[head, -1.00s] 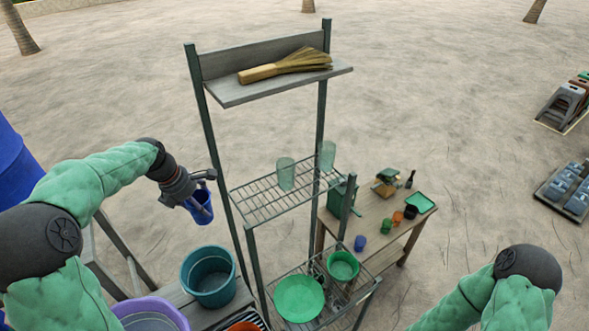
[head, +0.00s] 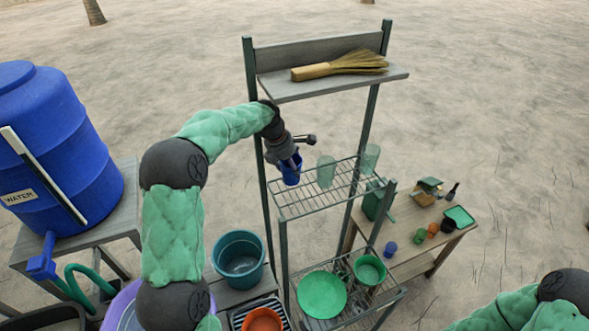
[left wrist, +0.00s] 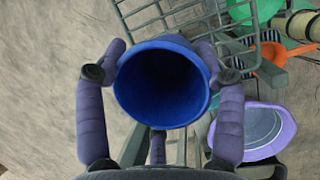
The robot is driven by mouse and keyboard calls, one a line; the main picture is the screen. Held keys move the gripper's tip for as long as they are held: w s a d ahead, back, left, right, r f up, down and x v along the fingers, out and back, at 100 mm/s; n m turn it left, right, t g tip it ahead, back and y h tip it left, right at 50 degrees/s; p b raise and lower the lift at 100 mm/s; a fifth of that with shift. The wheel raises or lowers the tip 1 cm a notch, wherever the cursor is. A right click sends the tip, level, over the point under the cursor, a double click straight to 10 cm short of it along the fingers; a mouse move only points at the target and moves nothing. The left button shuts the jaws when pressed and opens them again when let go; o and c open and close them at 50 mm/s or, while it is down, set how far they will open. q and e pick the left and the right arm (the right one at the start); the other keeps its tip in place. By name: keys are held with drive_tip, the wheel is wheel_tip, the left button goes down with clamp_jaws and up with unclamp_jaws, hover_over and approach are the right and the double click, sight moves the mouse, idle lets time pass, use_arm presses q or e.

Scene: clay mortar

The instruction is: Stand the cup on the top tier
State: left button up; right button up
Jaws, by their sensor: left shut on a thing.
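The blue cup (head: 291,174) is in my left gripper (head: 290,158), in front of the left end of the upper wire tier (head: 312,203) in the head view. I cannot tell whether its base touches the wires. In the left wrist view the cup (left wrist: 160,90) has its open mouth toward the camera, with the fingers (left wrist: 165,70) closed around its sides. Two clear greenish glasses, a nearer one (head: 326,172) and a farther one (head: 371,158), stand upright on the same tier. My right gripper is out of view.
A wooden shelf (head: 290,87) with a straw broom (head: 340,65) is above the wire tier. A teal bucket (head: 238,258) stands left; a small table (head: 420,225) stands right.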

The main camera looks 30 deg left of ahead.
use_arm(q)
drive_tip(key=shift+w+d, duration=0.4)
drive_tip(key=shift+w, duration=0.2)
wheel_tip(320, 180, down, 3)
drive_tip(key=shift+s+f+p, duration=0.1)
drive_tip(key=shift+f+p, duration=0.05)
drive_tip(key=shift+p, duration=0.15)
drive_tip(key=shift+f, duration=0.15)
drive_tip(key=o, duration=1.2)
drive_tip(key=shift+f, duration=0.1)
drive_tip(key=shift+c, duration=0.2)
